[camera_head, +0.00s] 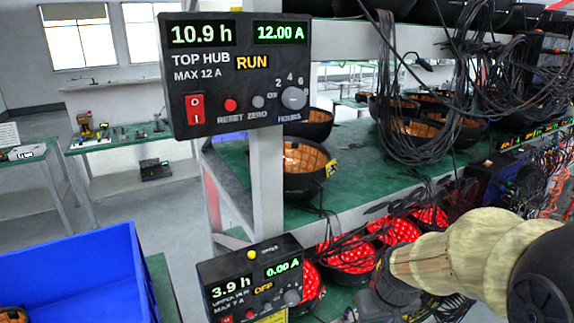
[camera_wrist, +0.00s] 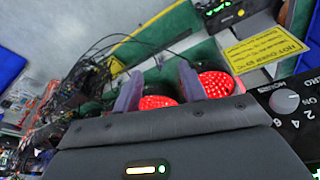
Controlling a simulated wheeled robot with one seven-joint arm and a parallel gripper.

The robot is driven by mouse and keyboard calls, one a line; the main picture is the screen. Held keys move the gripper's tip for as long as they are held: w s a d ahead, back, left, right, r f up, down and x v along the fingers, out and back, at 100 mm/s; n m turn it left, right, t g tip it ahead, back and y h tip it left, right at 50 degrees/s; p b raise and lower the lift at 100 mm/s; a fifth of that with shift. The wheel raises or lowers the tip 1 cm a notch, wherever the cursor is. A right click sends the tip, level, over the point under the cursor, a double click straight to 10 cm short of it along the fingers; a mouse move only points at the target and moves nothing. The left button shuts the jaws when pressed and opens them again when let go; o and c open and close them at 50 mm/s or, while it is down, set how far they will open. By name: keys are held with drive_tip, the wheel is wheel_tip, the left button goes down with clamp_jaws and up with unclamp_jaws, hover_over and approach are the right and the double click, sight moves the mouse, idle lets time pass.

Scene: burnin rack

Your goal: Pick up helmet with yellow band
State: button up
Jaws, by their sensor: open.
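A dark bowl-shaped helmet (camera_head: 303,187) sits inside-up on the green upper shelf, right of the white post. Its inside is amber, and a yellow patch (camera_head: 331,168) shows on its right rim; I cannot tell if this is a full band. Several helmets glowing red inside, such as this red-lit helmet (camera_head: 349,256), lie on the lower shelf. In the wrist view, my gripper (camera_wrist: 160,86) is open, its two fingers apart. Red-lit helmets (camera_wrist: 216,84) lie beyond and partly behind the fingers. I see nothing held.
The top hub box (camera_head: 215,105) reads RUN; the lower hub box (camera_head: 240,292) reads OFF. Black cables (camera_head: 415,130) hang over the shelves. A blue bin (camera_head: 85,270) stands at lower left. A yellow hot-contents sign (camera_wrist: 262,50) is near my gripper.

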drive_tip(key=w+a+r+n+y+p, duration=0.1)
drive_tip(key=w+a+r+n+p, duration=0.3)
drive_tip(key=w+r, duration=0.7)
drive_tip(key=n+y+p, duration=0.3)
drive_tip(key=n+p, duration=0.2)
drive_tip(key=n, duration=0.8)
approach(290, 173)
drive_tip(key=w+f, duration=0.1)
drive_tip(key=w+d+f, duration=0.1)
drive_tip(key=shift+w+d+f+g, duration=0.1)
drive_tip(key=shift+w+d+g, duration=0.2)
drive_tip(key=shift+w+d, duration=0.05)
drive_tip(key=p+x, duration=0.1)
drive_tip(key=x, duration=0.2)
drive_tip(key=p+x, duration=0.1)
drive_tip(key=x, duration=0.2)
drive_tip(key=shift+s+a+f, duration=0.2)
drive_tip(key=shift+a, duration=0.1)
